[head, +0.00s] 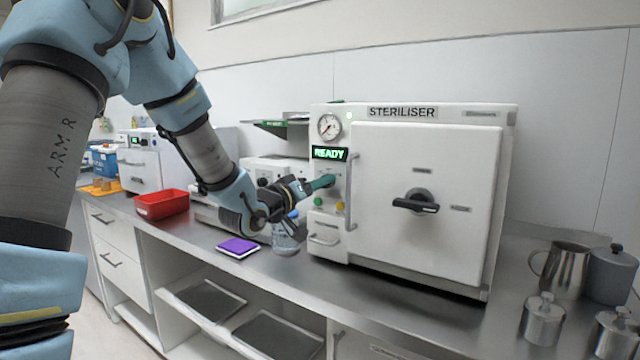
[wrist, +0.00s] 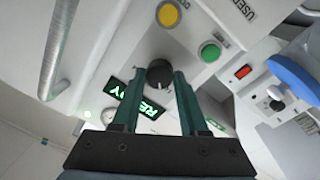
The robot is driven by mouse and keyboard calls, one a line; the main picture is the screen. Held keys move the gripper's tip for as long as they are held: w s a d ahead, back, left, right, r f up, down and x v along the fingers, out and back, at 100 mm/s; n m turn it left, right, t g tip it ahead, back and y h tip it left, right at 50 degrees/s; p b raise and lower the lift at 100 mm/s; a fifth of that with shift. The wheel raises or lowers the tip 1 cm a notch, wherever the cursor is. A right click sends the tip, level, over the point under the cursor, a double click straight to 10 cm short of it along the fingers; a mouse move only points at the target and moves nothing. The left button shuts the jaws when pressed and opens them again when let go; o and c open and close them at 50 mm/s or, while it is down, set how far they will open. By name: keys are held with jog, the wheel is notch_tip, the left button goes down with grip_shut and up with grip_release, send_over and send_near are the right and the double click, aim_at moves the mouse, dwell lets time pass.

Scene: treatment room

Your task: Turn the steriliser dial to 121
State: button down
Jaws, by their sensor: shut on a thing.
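The steriliser (head: 465,165) is a white box on the counter, with a lit green READY display (head: 330,153) and a gauge (head: 329,126) above it. My gripper (head: 331,180) reaches its front panel from the left, just below the display, and hides the dial in the head view. In the wrist view the dial (wrist: 159,72) is a round black knob between the tips of my green fingers (wrist: 161,76), which are shut on it. The dial's setting and its scale cannot be read.
A yellow button (wrist: 168,15) and a green button (wrist: 210,52) sit close to the dial. A vertical handle (head: 351,190) and the black door lever (head: 416,203) are to the right. A glass vessel (head: 286,238) and a purple pad (head: 238,247) lie below my arm.

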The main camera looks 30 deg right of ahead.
jog(key=shift+n, duration=0.8)
jog(key=shift+c, duration=2.2)
grip_release()
jog(key=b+v, duration=0.2)
jog(key=v, duration=0.8)
jog(key=shift+s+a, duration=0.2)
jog(key=shift+a, duration=0.15)
